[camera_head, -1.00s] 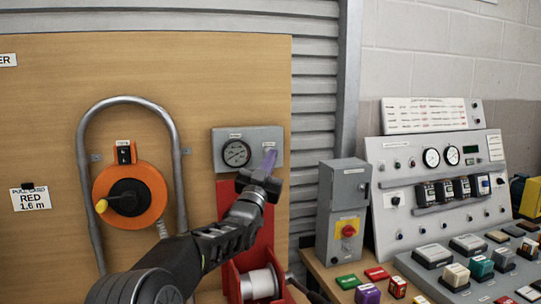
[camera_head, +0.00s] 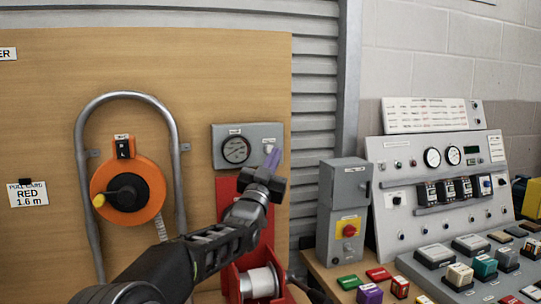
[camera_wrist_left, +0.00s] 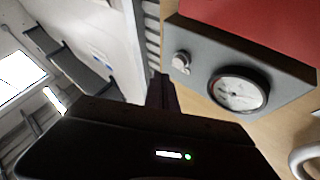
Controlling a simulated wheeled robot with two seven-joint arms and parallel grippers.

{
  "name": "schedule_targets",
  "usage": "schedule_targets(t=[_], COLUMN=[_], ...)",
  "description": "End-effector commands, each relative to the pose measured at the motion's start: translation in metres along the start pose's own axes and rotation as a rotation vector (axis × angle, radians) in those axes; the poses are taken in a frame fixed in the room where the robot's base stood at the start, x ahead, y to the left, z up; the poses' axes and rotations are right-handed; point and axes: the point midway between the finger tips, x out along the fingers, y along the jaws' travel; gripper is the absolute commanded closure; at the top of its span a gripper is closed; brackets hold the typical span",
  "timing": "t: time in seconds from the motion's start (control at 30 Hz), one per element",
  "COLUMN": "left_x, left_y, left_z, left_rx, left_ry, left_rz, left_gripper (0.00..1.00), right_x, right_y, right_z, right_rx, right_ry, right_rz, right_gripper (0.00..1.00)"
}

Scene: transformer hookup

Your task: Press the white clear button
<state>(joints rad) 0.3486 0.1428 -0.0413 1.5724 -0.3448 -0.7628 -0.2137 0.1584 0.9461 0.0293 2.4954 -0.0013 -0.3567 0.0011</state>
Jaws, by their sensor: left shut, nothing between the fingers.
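A grey gauge box (camera_head: 217,150) is fixed to the wooden board, with a round dial (camera_head: 236,150) on its left half. A small pale button (camera_head: 268,148) is on its right half, partly behind my fingertips. The button also shows in the left wrist view (camera_wrist_left: 181,62), as a light round knob beside the dial (camera_wrist_left: 239,89). My right gripper is not in view.
Below the box is a red stand with a white spool (camera_head: 259,283). An orange reel (camera_head: 130,190) inside a grey tube frame is at left. A grey switch box (camera_head: 343,205) and a sloped control panel (camera_head: 437,170) with several coloured buttons stand at right.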

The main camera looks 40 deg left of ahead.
Motion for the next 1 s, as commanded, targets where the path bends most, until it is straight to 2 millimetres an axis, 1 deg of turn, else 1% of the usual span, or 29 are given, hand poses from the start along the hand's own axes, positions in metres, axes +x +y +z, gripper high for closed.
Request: schedule_targets(t=[0.03,0.3,0.5,1.0], left_x=[-0.006,-0.024,-0.026,-0.026], left_y=[0.004,0.017,0.018,0.018], left_z=[0.001,-0.013,-0.018,-0.018], left_rx=[-0.001,-0.001,0.000,0.000], left_ry=[0.004,0.003,0.001,0.001], left_rz=[0.001,0.001,0.000,0.000], left_gripper=[1.00,1.00,1.00,1.00], right_x=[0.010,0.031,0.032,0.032], right_y=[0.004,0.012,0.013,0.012], right_z=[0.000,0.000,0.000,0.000], right_rx=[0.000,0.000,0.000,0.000], right_ry=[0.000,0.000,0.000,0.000], right_rz=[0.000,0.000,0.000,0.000], right_gripper=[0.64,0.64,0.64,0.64])
